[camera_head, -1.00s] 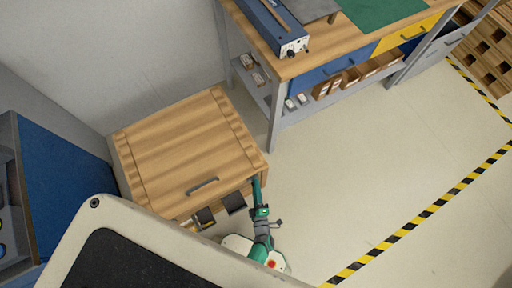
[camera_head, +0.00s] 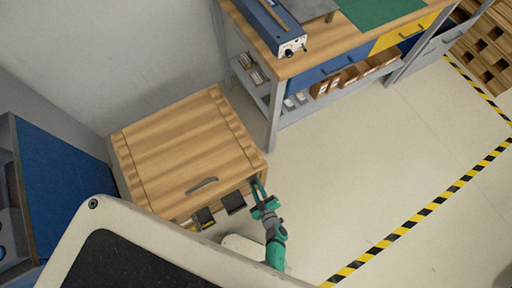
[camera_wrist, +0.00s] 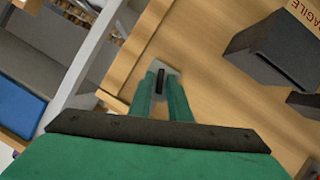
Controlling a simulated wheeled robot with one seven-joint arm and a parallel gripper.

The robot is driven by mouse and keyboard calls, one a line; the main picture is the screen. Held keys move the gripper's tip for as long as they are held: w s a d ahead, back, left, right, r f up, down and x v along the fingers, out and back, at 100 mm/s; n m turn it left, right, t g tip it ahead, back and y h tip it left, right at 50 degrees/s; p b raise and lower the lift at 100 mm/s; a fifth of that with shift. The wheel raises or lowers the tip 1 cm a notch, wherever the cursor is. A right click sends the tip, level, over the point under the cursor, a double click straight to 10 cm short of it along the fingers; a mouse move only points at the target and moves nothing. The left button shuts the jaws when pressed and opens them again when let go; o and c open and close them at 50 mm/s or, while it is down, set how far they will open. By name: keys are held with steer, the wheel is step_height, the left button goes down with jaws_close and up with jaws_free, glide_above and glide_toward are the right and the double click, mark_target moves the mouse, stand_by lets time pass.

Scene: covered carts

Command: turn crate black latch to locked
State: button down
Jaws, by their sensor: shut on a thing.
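The wooden crate (camera_head: 180,140) stands on the floor against the wall, with a grey handle (camera_head: 203,186) on its lid. In the wrist view the black latch (camera_wrist: 160,80) is a narrow dark bar on a small grey plate on the crate's wooden front (camera_wrist: 205,75). It lies nearly upright in that picture. My green gripper (camera_wrist: 160,78) has its fingertips on both sides of the latch, shut on it. In the head view my gripper (camera_head: 257,188) is at the crate's right front corner, and the latch itself is hidden there.
Dark box-like fittings (camera_head: 234,202) stick out of the crate front beside my gripper; one shows large in the wrist view (camera_wrist: 275,50). A workbench (camera_head: 330,55) stands behind right, a blue-topped cabinet (camera_head: 60,180) left. The floor to the right is clear.

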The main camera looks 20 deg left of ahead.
steer(key=shift+m+g+y, duration=0.3)
steer(key=shift+m+g, duration=0.1)
steer(key=shift+m, duration=0.4)
steer(key=shift+w, duration=0.1)
steer(key=c, duration=1.9)
jaws_free()
steer(key=shift+o, duration=0.2)
steer(key=v, duration=1.1)
steer(key=shift+w+r, duration=0.1)
